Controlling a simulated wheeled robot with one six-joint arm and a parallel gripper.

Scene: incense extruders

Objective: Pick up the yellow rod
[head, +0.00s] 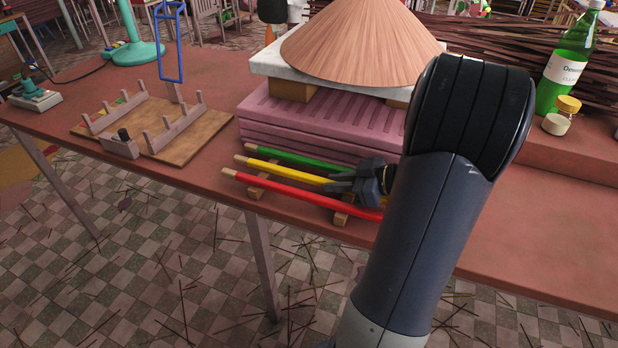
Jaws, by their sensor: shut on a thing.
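The yellow rod (284,170) lies between the green rod (295,158) behind it and the red rod (290,190) in front, near the table's front edge. The rods have pale wooden tips at their left ends and rest across small wooden supports (342,214). My gripper (338,183) comes in from the right and is shut on the yellow rod, toward its right part. The rod's right end is hidden by my gripper and arm. I cannot tell whether the rod is clear of the supports.
Pink stacked trays (300,128) stand right behind the rods, with a slab and a conical straw hat (360,45) on top. A wooden rack (150,128) with notched rails sits at the left. A green bottle (568,65) and a small jar (560,118) stand at the right.

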